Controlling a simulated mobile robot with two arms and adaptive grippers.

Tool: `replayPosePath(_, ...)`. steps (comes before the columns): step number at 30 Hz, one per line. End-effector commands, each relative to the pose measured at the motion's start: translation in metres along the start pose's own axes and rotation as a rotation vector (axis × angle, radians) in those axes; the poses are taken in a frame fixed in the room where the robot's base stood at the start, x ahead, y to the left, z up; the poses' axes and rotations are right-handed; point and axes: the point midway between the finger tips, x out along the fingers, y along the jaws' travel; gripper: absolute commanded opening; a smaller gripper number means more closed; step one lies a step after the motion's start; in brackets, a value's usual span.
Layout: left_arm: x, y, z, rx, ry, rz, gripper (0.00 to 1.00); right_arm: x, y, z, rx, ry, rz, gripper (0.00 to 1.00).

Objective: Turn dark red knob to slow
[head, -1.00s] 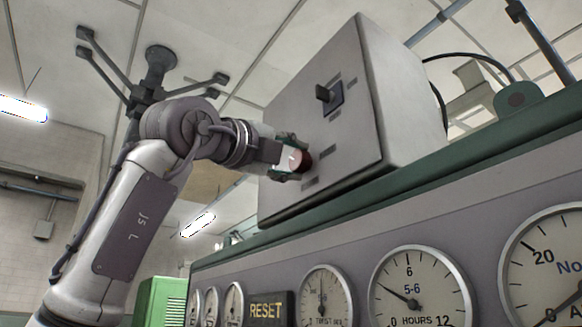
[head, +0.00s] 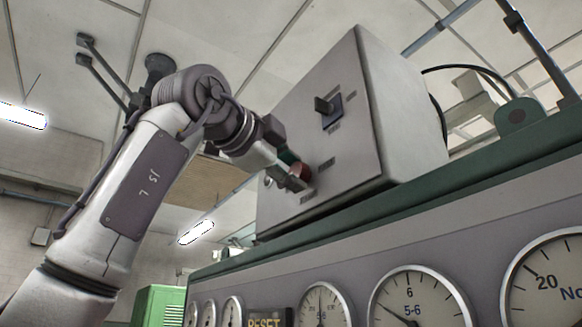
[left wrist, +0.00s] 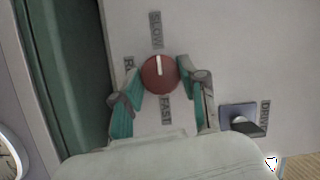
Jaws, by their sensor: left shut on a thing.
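The dark red knob (head: 301,171) is on the front of the grey control box (head: 325,150). In the left wrist view the knob (left wrist: 153,76) shows a white pointer line at its upper part, aimed up toward the SLOW label (left wrist: 155,30). The FAST label (left wrist: 165,108) is below it, and a third label (left wrist: 129,66) on the left is partly hidden by a finger. My left gripper (head: 291,170) is shut on the knob, with a green-padded finger on either side in the left wrist view (left wrist: 157,84). My right gripper is not in view.
A dark switch (head: 326,107) sits on the same panel, above the knob; it also shows near the DRIVE label in the left wrist view (left wrist: 246,124). The box stands on a green ledge (head: 430,183) above a row of round gauges (head: 413,305).

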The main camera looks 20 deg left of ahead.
Motion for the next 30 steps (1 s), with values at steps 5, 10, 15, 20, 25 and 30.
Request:
replayPosePath(5, -0.0004, -0.0012, 0.0004, -0.016, -0.002, 0.003, 0.08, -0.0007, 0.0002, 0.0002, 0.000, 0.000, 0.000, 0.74)
replayPosePath(10, -0.0003, -0.0010, 0.0004, -0.018, -0.001, 0.004, 0.08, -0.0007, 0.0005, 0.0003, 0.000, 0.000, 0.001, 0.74)
replayPosePath(15, -0.0003, -0.0010, 0.0003, -0.018, -0.001, 0.004, 0.08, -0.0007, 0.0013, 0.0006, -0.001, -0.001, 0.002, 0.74)
replayPosePath(20, -0.0002, -0.0007, 0.0002, -0.017, -0.001, 0.004, 0.67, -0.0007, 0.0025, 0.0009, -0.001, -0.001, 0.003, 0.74)
replayPosePath(25, -0.0001, -0.0004, 0.0001, -0.016, -0.001, 0.005, 0.67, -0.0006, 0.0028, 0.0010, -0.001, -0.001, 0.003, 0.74)
replayPosePath(30, -0.0031, -0.0007, 0.0000, -0.015, 0.000, 0.004, 0.67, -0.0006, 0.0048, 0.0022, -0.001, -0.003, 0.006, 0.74)
